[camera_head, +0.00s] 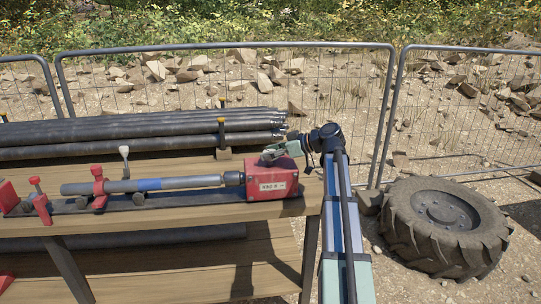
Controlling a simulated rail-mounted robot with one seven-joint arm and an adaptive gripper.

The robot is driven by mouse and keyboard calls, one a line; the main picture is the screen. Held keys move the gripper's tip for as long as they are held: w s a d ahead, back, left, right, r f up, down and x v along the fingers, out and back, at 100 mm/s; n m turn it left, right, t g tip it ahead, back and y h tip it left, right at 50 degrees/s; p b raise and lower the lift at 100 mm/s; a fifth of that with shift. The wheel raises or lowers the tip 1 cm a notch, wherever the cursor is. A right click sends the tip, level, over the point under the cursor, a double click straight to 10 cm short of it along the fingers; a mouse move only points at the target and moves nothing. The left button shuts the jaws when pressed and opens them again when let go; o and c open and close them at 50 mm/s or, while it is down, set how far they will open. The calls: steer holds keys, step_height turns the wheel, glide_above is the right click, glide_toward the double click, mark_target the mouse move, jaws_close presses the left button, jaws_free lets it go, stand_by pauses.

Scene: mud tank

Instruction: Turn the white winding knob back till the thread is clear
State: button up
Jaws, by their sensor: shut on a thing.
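A red box (270,187) with a white label sits at the right end of the bench rail. A long grey rod (190,182) with a blue band lies level along the rail, and a dark collar (233,179) joins its right end to the box. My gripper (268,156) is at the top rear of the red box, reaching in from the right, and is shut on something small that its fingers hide. No white knob shows clearly there, and no thread can be made out.
Red clamps (98,185) hold the rod at the left. Dark pipes (130,135) are stacked behind the wooden bench (200,250), with an upright post (221,128) near their right end. A big tyre (445,225) lies right of my arm. Mesh fencing (230,47) stands behind.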

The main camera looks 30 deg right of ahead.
steer(key=shift+f, duration=0.15)
steer(key=o, duration=1.2)
steer(key=shift+s+d, duration=0.1)
steer(key=shift+d, duration=0.05)
steer(key=v, duration=1.1)
steer(key=shift+s+d+r, duration=0.15)
steer(key=shift+s+r, duration=0.05)
steer(key=shift+r, duration=0.1)
